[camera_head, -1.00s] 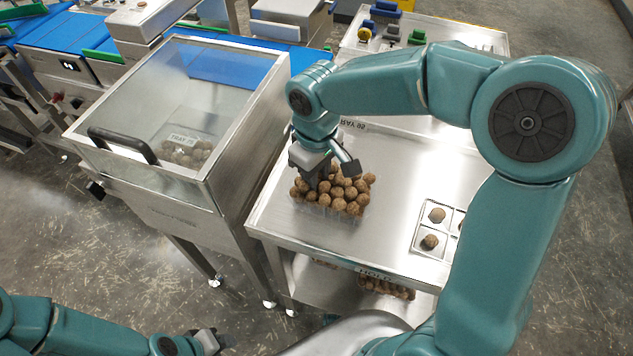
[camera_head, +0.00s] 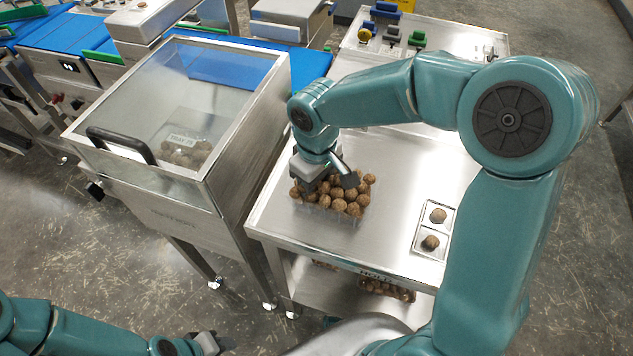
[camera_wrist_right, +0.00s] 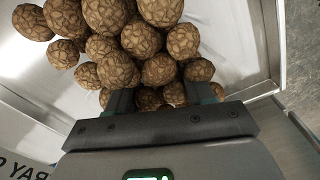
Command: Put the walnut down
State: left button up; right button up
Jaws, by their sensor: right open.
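Several brown walnuts (camera_head: 351,195) are heaped in a clear plastic tray (camera_head: 330,217) on the steel table. The heap also fills the upper part of the right wrist view (camera_wrist_right: 140,40). My right gripper (camera_head: 331,183) is at the heap, with its jaws pointing down. In the right wrist view its two dark fingers (camera_wrist_right: 160,98) stand apart among the walnuts, and the fingertips are partly hidden. I cannot tell which single walnut lies between them. My left gripper (camera_head: 211,343) is low at the bottom left, far from the heap, its jaws too small to read.
A steel cabinet with a glass lid (camera_head: 190,100) stands to the left, with more walnuts (camera_head: 185,153) inside. A compartmented holder (camera_head: 420,252) with single walnuts lies at the table's right. The steel tabletop (camera_head: 400,180) between is clear. A lower shelf holds more walnuts (camera_head: 385,290).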

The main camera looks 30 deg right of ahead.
aim_at(316, 188)
jog(key=shift+w+r, duration=0.1)
jog(key=shift+r, duration=0.45)
notch_tip(316, 188, up, 11)
jog(key=p, duration=0.1)
jog(key=shift+r+p, duration=0.15)
jog(key=shift+p, duration=0.15)
